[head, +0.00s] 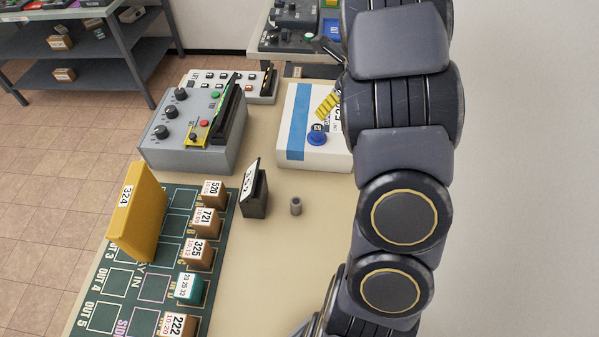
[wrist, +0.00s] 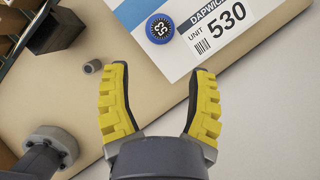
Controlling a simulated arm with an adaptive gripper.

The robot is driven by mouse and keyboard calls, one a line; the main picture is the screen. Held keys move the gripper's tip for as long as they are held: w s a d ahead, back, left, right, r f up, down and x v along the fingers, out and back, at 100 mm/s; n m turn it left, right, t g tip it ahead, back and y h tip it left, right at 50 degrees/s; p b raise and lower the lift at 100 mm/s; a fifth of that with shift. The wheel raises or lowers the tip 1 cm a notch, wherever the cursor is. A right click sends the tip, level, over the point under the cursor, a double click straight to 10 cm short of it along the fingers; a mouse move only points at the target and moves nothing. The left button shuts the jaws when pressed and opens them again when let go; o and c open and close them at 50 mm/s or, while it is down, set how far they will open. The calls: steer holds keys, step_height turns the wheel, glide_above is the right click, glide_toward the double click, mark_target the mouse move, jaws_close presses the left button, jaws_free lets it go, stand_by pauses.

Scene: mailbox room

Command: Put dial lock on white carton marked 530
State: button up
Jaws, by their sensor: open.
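The dial lock (head: 317,137) is a small round blue piece with a dark numbered face. It rests on top of the white carton (head: 335,157), and in the wrist view the dial lock (wrist: 160,28) lies between the carton's blue stripe and the label reading "UNIT 530". The white carton (wrist: 184,47) fills the top of that view. My gripper (head: 328,103) has yellow fingers and is over the carton in the head view, partly hidden by my arm. In the wrist view my gripper (wrist: 162,70) is open and empty, its fingertips apart from the dial lock.
A grey control box (head: 190,150) with knobs stands left of the carton. A small grey cylinder (head: 296,206) and a dark block marked 351 (head: 254,190) stand nearby. A green mat (head: 125,257) holds several small boxes and a yellow box (head: 137,215). The table's right front is clear.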

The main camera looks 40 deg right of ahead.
steer(key=s+a+r+n+g+y, duration=0.15)
steer(key=a+r+n, duration=0.25)
steer(key=a+n, duration=0.55)
steer(key=s+a+r+n+g+y, duration=0.1)
steer(key=s+a+r+n, duration=0.25)
steer(key=a+n, duration=0.6)
steer(key=s+a+r+n+g+h, duration=0.1)
steer(key=s+a+n, duration=0.5)
steer(key=s+n, duration=0.2)
steer(key=s+a+r+n+g+h, duration=0.1)
steer(key=s+a+n+g, duration=0.1)
steer(key=s+a+n, duration=0.4)
steer(key=s+n, duration=0.2)
steer(key=n, duration=0.1)
steer(key=shift+s+r+h, duration=0.25)
steer(key=shift+r+h, duration=0.05)
steer(key=shift+h, duration=0.05)
